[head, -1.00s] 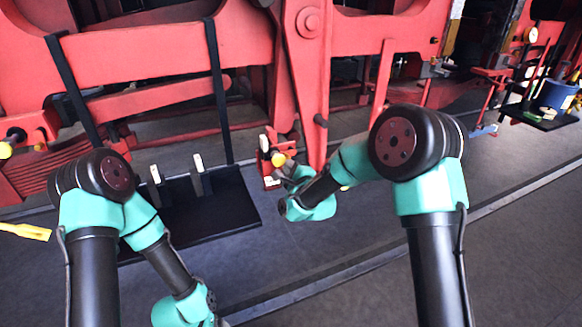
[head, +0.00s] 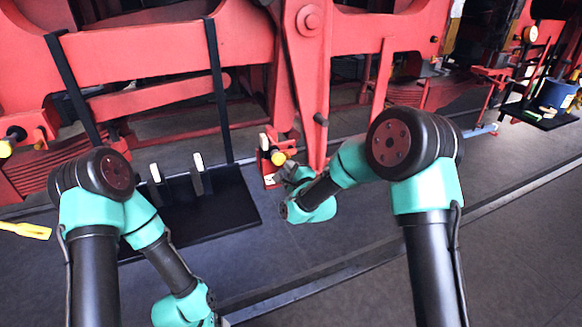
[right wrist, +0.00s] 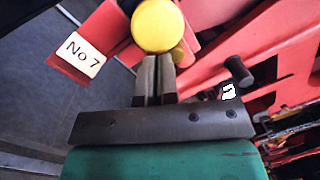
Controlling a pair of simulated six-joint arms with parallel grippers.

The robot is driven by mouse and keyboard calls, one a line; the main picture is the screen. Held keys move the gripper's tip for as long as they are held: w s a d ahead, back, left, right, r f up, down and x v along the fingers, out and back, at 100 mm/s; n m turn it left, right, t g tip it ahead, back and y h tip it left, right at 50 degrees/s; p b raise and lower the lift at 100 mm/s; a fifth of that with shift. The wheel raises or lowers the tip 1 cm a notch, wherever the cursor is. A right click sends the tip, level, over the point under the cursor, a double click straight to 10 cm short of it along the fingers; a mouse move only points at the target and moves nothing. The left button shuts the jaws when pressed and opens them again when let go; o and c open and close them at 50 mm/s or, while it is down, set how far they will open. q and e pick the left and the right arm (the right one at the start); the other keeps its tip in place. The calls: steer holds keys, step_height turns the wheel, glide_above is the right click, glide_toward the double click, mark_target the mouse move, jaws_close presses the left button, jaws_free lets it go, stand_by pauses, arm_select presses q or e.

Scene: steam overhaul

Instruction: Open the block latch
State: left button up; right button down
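The block latch is a small red unit (head: 266,158) with a yellow round knob (head: 278,158), low beside the red upright in the head view. In the right wrist view the yellow knob (right wrist: 153,26) is large at the top centre, with a white "No 7" plate (right wrist: 82,54) on red metal to its left. My right gripper (right wrist: 156,62) has its two fingers close together, with the tips at the lower edge of the knob. Whether they touch it I cannot tell. In the head view the right gripper (head: 290,168) is small beside the knob. My left gripper's fingers are out of the frame.
A black tray (head: 225,215) with upright pale-topped pieces stands left of the latch. Red beams and a heavy red link (head: 308,90) rise behind it. A dark peg (right wrist: 238,72) sticks out right of the gripper. A blue bucket (head: 556,95) stands far right. The grey floor in front is open.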

steer(key=w+d+f+h, duration=0.1)
steer(key=w+d+f, duration=0.2)
steer(key=f, duration=0.3)
steer(key=shift+w+d+f+m+g, duration=0.3)
steer(key=shift+d+m+g, duration=0.1)
steer(key=shift+d, duration=0.1)
steer(key=shift+d+f, duration=0.1)
steer(key=shift+d, duration=0.05)
steer(key=shift+w+d+f, duration=0.25)
steer(key=shift+d+f, duration=0.4)
steer(key=shift+f, duration=0.05)
steer(key=shift+w+d+f, duration=0.25)
steer(key=shift+d+f, duration=0.35)
steer(key=shift+f, duration=0.05)
steer(key=shift+d+f, duration=0.1)
steer(key=d+f, duration=0.1)
steer(key=w+d+f, duration=0.1)
steer(key=d, duration=0.1)
steer(key=shift+w+f, duration=0.1)
steer(key=shift+f, duration=0.3)
stand_by(0.3)
steer(key=shift+f, duration=0.1)
stand_by(0.4)
